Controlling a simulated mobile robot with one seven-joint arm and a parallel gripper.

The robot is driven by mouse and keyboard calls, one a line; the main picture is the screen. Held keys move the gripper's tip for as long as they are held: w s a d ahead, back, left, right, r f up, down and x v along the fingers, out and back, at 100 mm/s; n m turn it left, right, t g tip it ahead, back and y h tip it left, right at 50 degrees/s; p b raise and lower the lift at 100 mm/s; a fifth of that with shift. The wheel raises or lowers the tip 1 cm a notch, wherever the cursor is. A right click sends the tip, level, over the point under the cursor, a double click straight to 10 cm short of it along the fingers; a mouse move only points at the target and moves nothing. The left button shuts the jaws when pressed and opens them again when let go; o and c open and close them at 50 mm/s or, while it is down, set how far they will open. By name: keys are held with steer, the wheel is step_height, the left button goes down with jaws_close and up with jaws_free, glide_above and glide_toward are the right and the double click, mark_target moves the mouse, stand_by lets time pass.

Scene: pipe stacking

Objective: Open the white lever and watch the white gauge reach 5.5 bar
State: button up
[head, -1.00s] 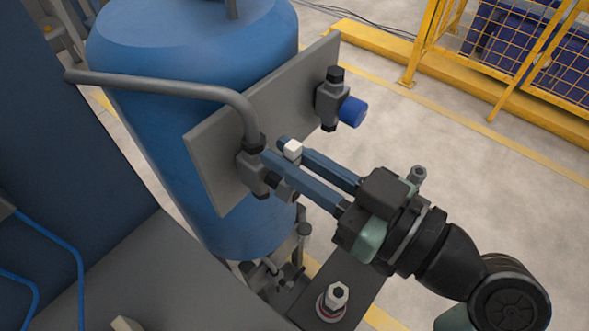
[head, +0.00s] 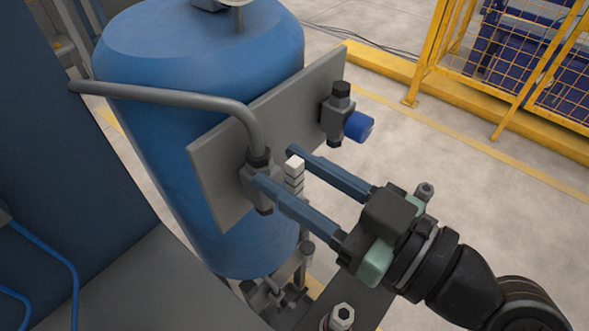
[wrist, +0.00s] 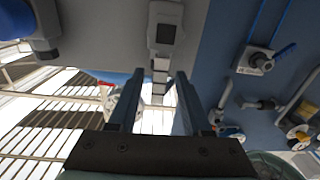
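The white-tipped lever (head: 294,164) stands out beside the grey valve (head: 252,182) on the lower left of the grey panel. Its banded shaft shows below the white end. My gripper (head: 274,165) is open, with one blue finger on each side of the lever. In the wrist view the lever (wrist: 160,78) lies between the two separated fingers (wrist: 160,74), with gaps on both sides. A pale round edge (head: 240,2) on a stem above the tank may be the gauge; it is cut off at the top and no reading shows.
The grey panel (head: 222,172) stands in front of the blue tank (head: 170,130). A second valve with a blue knob (head: 358,126) is at its upper right. A grey pipe (head: 165,93) runs to the left valve. A yellow fence (head: 425,55) stands behind; floor right of the panel is clear.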

steer(key=shift+d, duration=0.1)
steer(key=v, duration=1.2)
steer(key=shift+s+d, duration=0.25)
steer(key=shift+d, duration=0.05)
